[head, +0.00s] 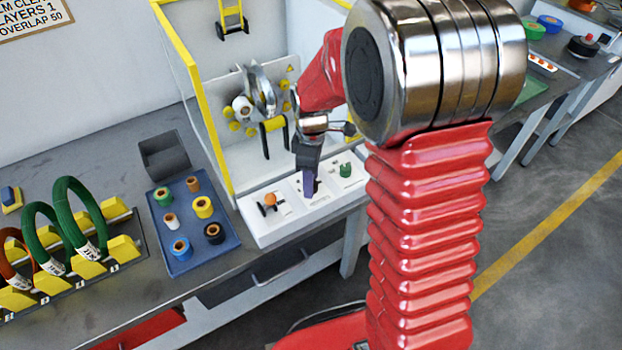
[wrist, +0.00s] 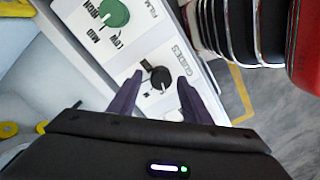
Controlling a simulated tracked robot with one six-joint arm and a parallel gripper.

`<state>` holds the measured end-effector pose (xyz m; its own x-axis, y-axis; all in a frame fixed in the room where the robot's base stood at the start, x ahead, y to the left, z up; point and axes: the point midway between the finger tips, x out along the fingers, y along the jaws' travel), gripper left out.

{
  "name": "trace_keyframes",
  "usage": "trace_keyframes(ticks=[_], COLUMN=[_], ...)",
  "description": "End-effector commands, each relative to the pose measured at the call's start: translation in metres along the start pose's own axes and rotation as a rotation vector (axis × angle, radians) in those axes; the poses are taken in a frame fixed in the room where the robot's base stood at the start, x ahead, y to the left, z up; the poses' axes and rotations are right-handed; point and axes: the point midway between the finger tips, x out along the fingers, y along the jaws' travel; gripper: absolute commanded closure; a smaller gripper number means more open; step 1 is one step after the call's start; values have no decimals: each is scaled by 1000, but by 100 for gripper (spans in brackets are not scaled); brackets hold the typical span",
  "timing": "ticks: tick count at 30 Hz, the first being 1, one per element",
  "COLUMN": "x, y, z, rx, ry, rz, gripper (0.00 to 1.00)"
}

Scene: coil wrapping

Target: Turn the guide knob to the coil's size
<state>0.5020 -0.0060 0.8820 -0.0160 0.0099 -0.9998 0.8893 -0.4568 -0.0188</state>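The guide knob (wrist: 160,78) is black, with a pointer, on a white panel marked GUIDES in the wrist view. The knob's setting is too small to read surely. My gripper (wrist: 159,82) has two purple fingers spread apart, one on each side of the knob in that view, and I see no contact. In the head view my gripper (head: 309,185) points down over the middle of the control panel (head: 257,231) and hides the guide knob. Two green coils (head: 82,215) and an orange coil (head: 12,262) stand on the rack at the left.
A green film knob (wrist: 113,13) marked LOW, MID and HIGH sits beside the guide knob. An orange-topped lever (head: 270,200) is on the panel's left part. The wrapping machine (head: 262,95) stands behind the panel. A blue tray (head: 183,265) with several rolls lies left.

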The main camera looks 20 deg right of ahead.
Motion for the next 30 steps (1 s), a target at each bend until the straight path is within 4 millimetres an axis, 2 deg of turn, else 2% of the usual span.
trace_keyframes(ticks=[8, 14, 30], x=[0, -14, -105], y=[-1, 0, 1], z=[0, 0, 0], rx=[0, 0, 0], ry=[-1, 0, 1], rz=[-2, 0, 3], gripper=[55, 55, 55])
